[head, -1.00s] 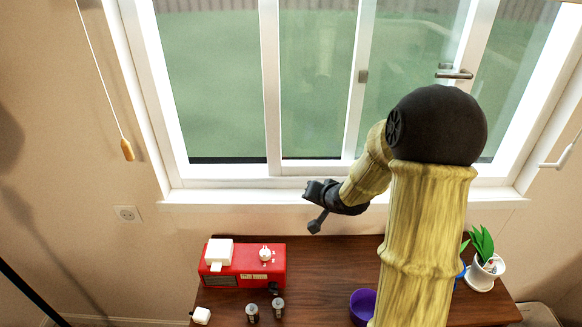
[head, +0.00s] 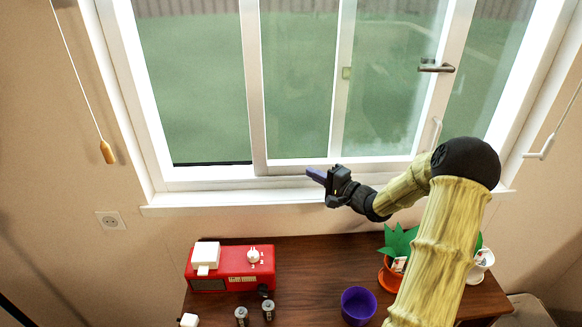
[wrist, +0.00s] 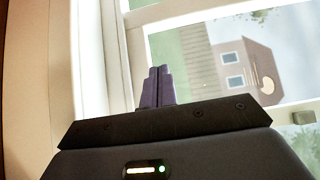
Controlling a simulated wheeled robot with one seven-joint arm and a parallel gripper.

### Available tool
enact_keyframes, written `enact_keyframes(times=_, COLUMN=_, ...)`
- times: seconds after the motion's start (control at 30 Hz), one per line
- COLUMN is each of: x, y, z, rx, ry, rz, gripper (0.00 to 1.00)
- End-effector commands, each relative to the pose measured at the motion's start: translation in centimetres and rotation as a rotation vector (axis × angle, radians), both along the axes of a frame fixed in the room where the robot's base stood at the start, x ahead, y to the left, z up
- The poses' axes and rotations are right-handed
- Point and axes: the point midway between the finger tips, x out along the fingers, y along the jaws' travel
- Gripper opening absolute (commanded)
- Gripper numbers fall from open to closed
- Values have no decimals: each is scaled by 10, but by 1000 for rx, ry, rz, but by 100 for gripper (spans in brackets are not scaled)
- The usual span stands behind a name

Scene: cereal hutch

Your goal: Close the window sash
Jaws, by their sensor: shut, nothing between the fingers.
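The white-framed window fills the upper part of the head view. A sash (head: 447,75) with a metal lever handle (head: 436,67) stands at the right, its glass overlapping other panes. I cannot tell exactly how far it stands open. My gripper (head: 316,174) is in front of the lower window frame, left of the handle, with its purple fingers pointing left. It is shut and empty.
The wooden table (head: 320,255) below the window holds a red radio-like box (head: 235,268), a purple bowl (head: 358,305), a plant in an orange pot (head: 390,278) and a white pot (head: 482,262). A cord with a wooden pull (head: 107,152) hangs left. The white sill (head: 235,203) is clear.

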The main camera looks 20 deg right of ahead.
Motion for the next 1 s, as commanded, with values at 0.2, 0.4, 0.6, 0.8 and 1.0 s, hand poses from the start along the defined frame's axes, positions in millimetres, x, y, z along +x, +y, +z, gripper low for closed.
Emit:
enact_keyframes(times=0.2, x=23, y=16, z=1, rx=0, ry=0, rz=4, gripper=0)
enact_keyframes(times=0.4, x=53, y=34, z=1, rx=-1, ry=-1, rz=4, gripper=0)
enact_keyframes(times=0.6, x=83, y=53, z=1, rx=1, ry=-1, rz=4, gripper=0)
enact_keyframes(times=0.8, x=89, y=82, z=1, rx=1, ry=3, rz=3, gripper=0)
enact_keyframes(times=1.0, x=91, y=89, z=0, rx=0, ry=2, rz=-1, gripper=0)
